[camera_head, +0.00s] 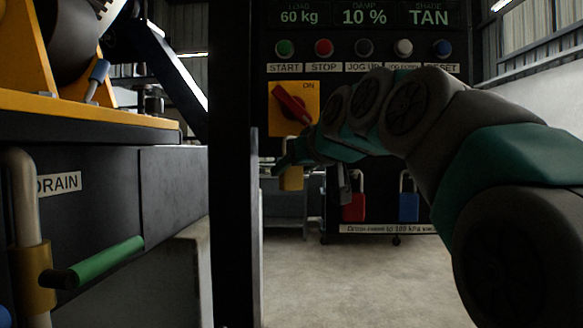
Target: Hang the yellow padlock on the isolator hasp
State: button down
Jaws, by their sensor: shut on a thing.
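The yellow padlock (291,179) is below the isolator, its body hanging down. My gripper (285,160) is just above the padlock body and shut on it; the fingers and the padlock's shackle are dark and hard to make out. The isolator is a yellow plate (309,92) marked ON, with a red handle (291,103) slanting from upper left to lower right. My gripper is below this plate, and my wrist covers its lower right part. I cannot make out the hasp, or tell whether the shackle touches it.
A red padlock (354,207) and a blue padlock (409,207) hang on the panel at lower right. Buttons (324,48) and a display (366,14) are above. A dark post (233,180) stands left of my gripper. A green-handled drain valve (107,262) juts out at left.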

jog(key=shift+w+f+b, duration=0.15)
jog(key=shift+w+f, duration=0.2)
jog(key=shift+w, duration=0.55)
jog(key=shift+w+f+b, duration=0.15)
jog(key=shift+w+f, duration=0.2)
jog(key=shift+w, duration=0.5)
jog(key=shift+c, duration=0.8)
grip_release()
jog(key=shift+s+d, duration=0.1)
